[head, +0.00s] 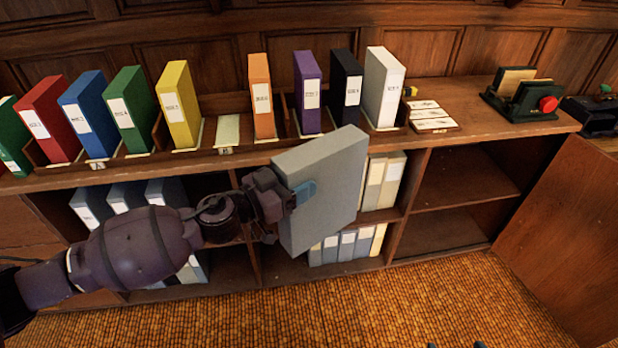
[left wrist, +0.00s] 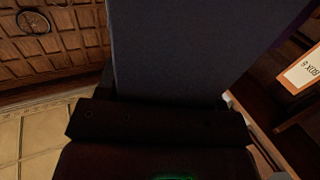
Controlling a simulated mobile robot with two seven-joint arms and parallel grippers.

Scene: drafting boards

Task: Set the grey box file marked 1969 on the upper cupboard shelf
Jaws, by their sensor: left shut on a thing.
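My left gripper (head: 296,195) is shut on a grey box file (head: 325,190), holding it upright and slightly tilted in front of the cupboard. The file's label is not visible from here, so I cannot read whether it says 1969. In the left wrist view the file (left wrist: 190,50) fills the upper middle as a dark panel above the gripper. The cupboard's right bay is open, with an empty upper shelf (head: 450,197) and an empty lower space. The held file hides part of the middle bay. Two small dark tips at the bottom edge may be my right gripper (head: 458,345); its jaws are unclear.
Coloured box files, such as a white one (head: 384,88) and a yellow one (head: 178,105), stand along the counter top. Pale files (head: 384,182) fill part of the middle bay. An open door (head: 570,240) stands at the right. A green device (head: 525,98) sits on the counter.

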